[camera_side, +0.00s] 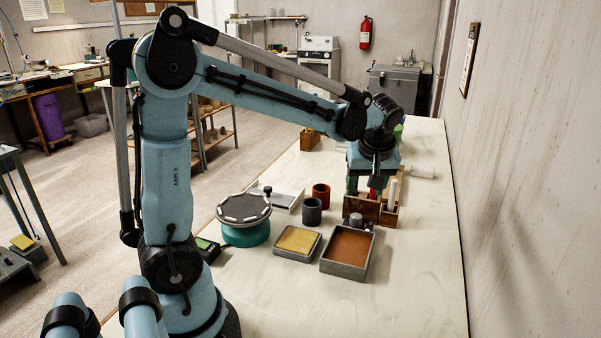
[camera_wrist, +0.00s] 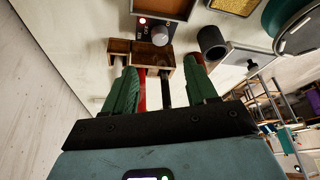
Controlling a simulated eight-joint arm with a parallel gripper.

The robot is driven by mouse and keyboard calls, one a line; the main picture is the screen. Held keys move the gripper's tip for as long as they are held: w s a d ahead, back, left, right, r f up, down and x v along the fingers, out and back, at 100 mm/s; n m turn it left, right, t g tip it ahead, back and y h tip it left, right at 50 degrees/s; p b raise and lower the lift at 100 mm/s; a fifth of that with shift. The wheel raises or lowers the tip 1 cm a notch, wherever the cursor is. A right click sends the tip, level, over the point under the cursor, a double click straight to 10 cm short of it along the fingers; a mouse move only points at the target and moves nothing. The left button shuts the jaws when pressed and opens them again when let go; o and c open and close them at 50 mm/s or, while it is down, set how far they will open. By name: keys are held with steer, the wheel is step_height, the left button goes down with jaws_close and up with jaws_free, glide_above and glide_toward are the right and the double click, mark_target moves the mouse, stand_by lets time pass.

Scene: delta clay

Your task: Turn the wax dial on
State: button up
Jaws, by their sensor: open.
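The wax dial (camera_wrist: 160,36) is a round grey knob on a dark panel at the near end of the wax tray (camera_wrist: 178,6). A small red light glows beside it in the wrist view; I cannot read the lettering or the knob's setting. In the side view the dial (camera_side: 356,219) stands just behind the tray (camera_side: 334,268) of brown wax. My gripper (camera_wrist: 161,70) is open, its green fingers pointing toward the wooden tool holder (camera_wrist: 118,46), short of the dial. In the side view my gripper (camera_side: 364,186) is low over this holder.
A red-handled tool (camera_wrist: 142,90) and a dark tool stand between my fingers in the wrist view. A dark grey cup (camera_side: 312,211), red-brown cup (camera_side: 321,193), yellow tray (camera_side: 298,241) and turntable (camera_side: 244,215) lie left of the dial. The right tabletop (camera_side: 425,265) is clear.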

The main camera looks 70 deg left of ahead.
steer(key=s+d+m+t+h, duration=0.4)
steer(key=s+d+m, duration=0.6)
steer(key=m, duration=0.3)
steer(key=shift+s+d+f+m+t, duration=0.15)
steer(key=shift+s+d+m+t, duration=0.25)
steer(key=shift+t, duration=0.4)
steer(key=shift+d, duration=0.1)
